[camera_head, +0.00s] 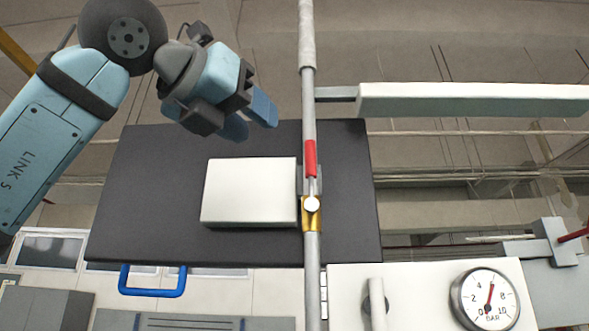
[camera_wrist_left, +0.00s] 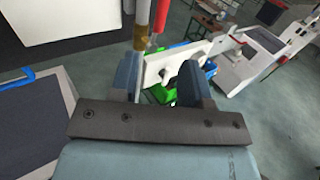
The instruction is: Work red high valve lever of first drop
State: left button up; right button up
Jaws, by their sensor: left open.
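The red valve lever (camera_head: 310,158) points up along a thin vertical grey pipe (camera_head: 309,95). Its brass valve body (camera_head: 311,222) with a round pale knob sits just below it. My left gripper (camera_head: 250,118) is open and empty, up and to the left of the lever, apart from it in the picture. In the left wrist view my blue fingers (camera_wrist_left: 158,80) stand apart. A red piece (camera_wrist_left: 160,14), apparently the lever, shows beyond them at the top, beside a brass-coloured part (camera_wrist_left: 141,25). My right gripper is not in view.
A dark panel (camera_head: 150,200) with a white box (camera_head: 250,190) stands behind the pipe. A white beam (camera_head: 470,100) runs to the right of the pipe. A pressure gauge (camera_head: 485,299) sits at the lower right. A blue handle (camera_head: 152,292) shows at the lower left.

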aim_at(307, 156)
pick_arm(q)
jog(key=p+x, duration=0.1)
jog(key=x, duration=0.3)
jog(key=p+x, duration=0.2)
jog(key=x, duration=0.2)
jog(key=r+p+x, duration=0.1)
jog(key=x, duration=0.3)
jog(key=shift+w+d+p, duration=0.2)
jog(key=shift+d+p, duration=0.05)
jog(key=shift+p, duration=0.1)
jog(key=shift+w+d+f, duration=0.15)
jog(key=shift+w+d, duration=0.1)
jog(key=shift+w, duration=0.15)
grip_shut()
